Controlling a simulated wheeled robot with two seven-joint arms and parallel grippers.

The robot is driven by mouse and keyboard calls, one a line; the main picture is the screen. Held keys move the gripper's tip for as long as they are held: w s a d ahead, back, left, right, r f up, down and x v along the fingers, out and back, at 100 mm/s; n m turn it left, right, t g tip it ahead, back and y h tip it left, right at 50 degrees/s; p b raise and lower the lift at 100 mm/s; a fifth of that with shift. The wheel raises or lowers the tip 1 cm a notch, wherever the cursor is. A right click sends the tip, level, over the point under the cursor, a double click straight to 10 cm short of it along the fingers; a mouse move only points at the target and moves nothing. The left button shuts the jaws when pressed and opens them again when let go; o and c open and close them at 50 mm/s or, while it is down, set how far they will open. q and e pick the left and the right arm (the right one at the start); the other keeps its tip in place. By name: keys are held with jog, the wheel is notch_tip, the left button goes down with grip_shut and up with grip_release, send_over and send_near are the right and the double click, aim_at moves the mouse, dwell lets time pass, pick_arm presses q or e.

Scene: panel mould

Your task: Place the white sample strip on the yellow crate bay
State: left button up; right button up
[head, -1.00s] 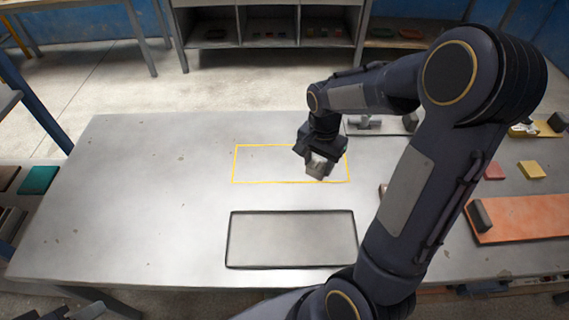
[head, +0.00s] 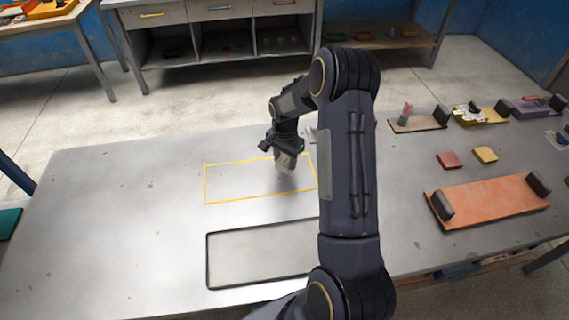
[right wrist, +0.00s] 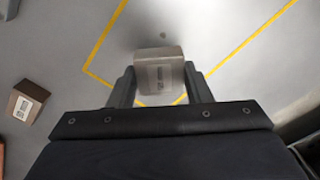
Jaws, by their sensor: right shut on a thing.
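My right gripper (head: 284,158) is shut on a small pale grey-white block (head: 285,165). The block is over the right part of a yellow-outlined rectangle (head: 205,185) on the grey table, the likely bay. The outline also shows in the right wrist view (right wrist: 107,42). Whether the block touches the table is unclear. My left gripper is not in view.
A dark-rimmed grey panel (head: 208,262) lies in front of the outline. A brown labelled block (right wrist: 26,103) is left in the wrist view. To the right are an orange board (head: 490,202), red (head: 449,160) and yellow (head: 485,155) blocks. The table's left is clear.

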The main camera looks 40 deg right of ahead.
aim_at(284, 160)
jog(key=shift+w+f, duration=0.15)
jog(key=shift+f, duration=0.15)
notch_tip(284, 160, down, 3)
jog(key=shift+p, duration=0.3)
jog(key=shift+f+b, duration=0.2)
jog(key=shift+b, duration=0.1)
jog(key=o, duration=1)
jog(key=shift+r, duration=0.15)
